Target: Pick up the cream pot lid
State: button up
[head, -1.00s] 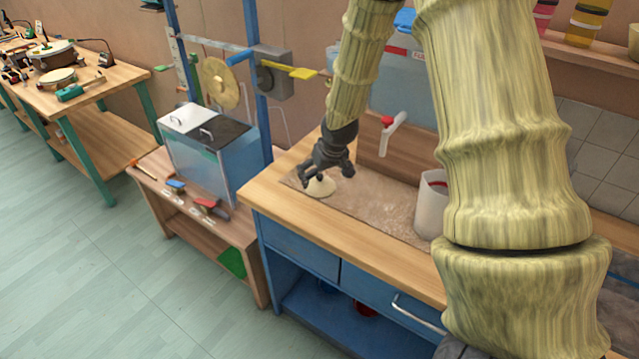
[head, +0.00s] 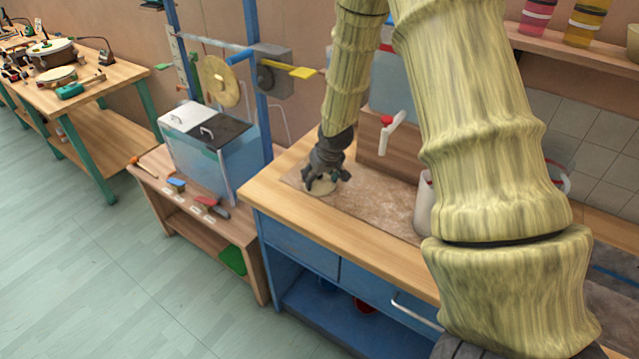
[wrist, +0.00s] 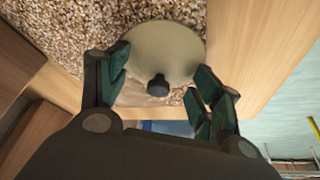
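The cream pot lid (wrist: 165,50) lies on the speckled mat, with its dark round knob (wrist: 158,85) facing up in the wrist view. In the head view the lid (head: 318,188) shows partly below my gripper (head: 325,180), which covers much of it. In the wrist view my gripper (wrist: 160,88) is open, its two green-padded fingers on either side of the knob and over the near part of the lid. I see no finger closed on the knob, and whether a finger touches the lid I cannot tell.
The mat (head: 390,208) lies on a wooden-topped blue cabinet (head: 300,212). A white container (head: 423,205) stands to the right, and a red-handled tap (head: 392,130) is behind. A lower bench with a glass tank (head: 215,155) is left.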

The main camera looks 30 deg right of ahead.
jog(key=shift+s, duration=0.25)
jog(key=c, duration=0.7)
jog(key=shift+s+a+f, duration=0.1)
jog(key=shift+c, duration=0.5)
